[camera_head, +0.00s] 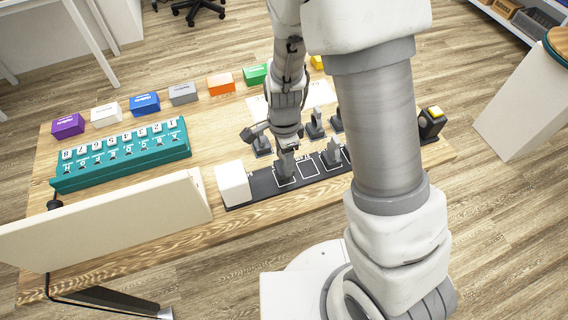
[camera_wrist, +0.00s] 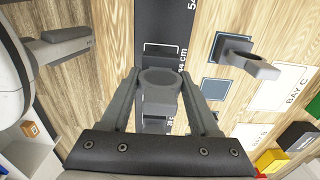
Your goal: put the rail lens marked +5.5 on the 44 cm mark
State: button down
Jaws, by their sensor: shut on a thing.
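My gripper (camera_head: 286,150) is low over the dark rail (camera_head: 240,196) on the table. In the wrist view my gripper (camera_wrist: 160,78) is shut on a grey rail lens (camera_wrist: 160,104) with a ring-shaped top. The lens is over the rail (camera_wrist: 165,20), in line with its white-outlined slots; whether it touches the rail I cannot tell. No +5.5 marking is readable on it. A "54" shows at the rail's upper end in the wrist view; the label by the nearest slot is partly hidden. Another grey lens (camera_head: 333,155) stands on the rail, to the right.
More grey lenses (camera_head: 316,126) stand behind the rail; one shows beside it in the wrist view (camera_wrist: 248,58). A white block (camera_head: 233,184) is at the rail's left end. A teal rack (camera_head: 120,160), coloured boxes and a white panel (camera_head: 120,222) are on the left.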

jog(key=shift+f, duration=1.3)
jog(key=shift+f, duration=0.15)
jog(key=shift+c, duration=0.6)
grip_release()
